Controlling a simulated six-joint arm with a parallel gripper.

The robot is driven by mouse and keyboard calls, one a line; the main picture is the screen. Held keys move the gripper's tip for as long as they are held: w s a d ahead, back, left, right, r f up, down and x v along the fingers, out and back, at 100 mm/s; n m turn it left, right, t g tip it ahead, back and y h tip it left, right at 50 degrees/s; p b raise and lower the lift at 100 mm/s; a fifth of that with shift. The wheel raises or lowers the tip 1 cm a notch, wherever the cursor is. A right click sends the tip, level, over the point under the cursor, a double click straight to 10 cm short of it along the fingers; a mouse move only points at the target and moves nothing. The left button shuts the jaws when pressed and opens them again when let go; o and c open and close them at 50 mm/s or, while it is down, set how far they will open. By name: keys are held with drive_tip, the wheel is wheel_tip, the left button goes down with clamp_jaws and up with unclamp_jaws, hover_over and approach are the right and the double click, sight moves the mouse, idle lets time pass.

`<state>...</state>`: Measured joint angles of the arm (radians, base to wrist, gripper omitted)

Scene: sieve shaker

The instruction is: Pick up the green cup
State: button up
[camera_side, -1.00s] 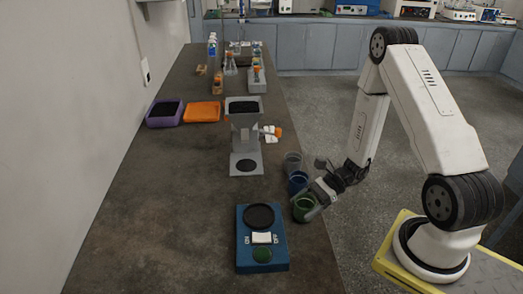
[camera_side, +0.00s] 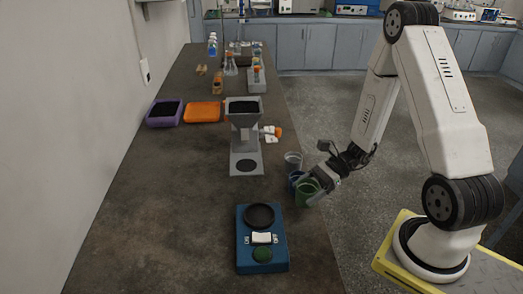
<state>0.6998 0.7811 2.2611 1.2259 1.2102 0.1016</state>
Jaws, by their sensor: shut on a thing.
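The green cup (camera_side: 307,192) is near the right edge of the bench, roughly upright. My gripper (camera_side: 314,183) is shut on it, reaching in from the right. The cup appears lifted a little, and it partly hides the blue cup (camera_side: 294,180) behind it. A grey cup (camera_side: 293,160) stands farther back. The fingertips are small and partly hidden against the cup.
A blue device (camera_side: 262,238) with an ON/OFF switch stands at the front. A grey hopper-like machine (camera_side: 245,140) stands behind it, with an orange tray (camera_side: 202,112) and a purple tray (camera_side: 164,113) to its left. The left bench surface is clear.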

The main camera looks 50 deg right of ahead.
drive_tip(key=shift+r, duration=2.2)
drive_tip(key=shift+w, duration=0.55)
drive_tip(key=w+r+m+t+h, duration=0.3)
drive_tip(key=w+m, duration=0.1)
drive_tip(key=w, duration=0.5)
drive_tip(key=w+r+m+t+h, duration=0.2)
drive_tip(key=w+m+t+h, duration=0.2)
drive_tip(key=w, duration=0.6)
drive_tip(key=shift+w+a+r+m+t+h, duration=0.3)
drive_tip(key=shift+r+m, duration=0.1)
drive_tip(key=shift+m, duration=0.2)
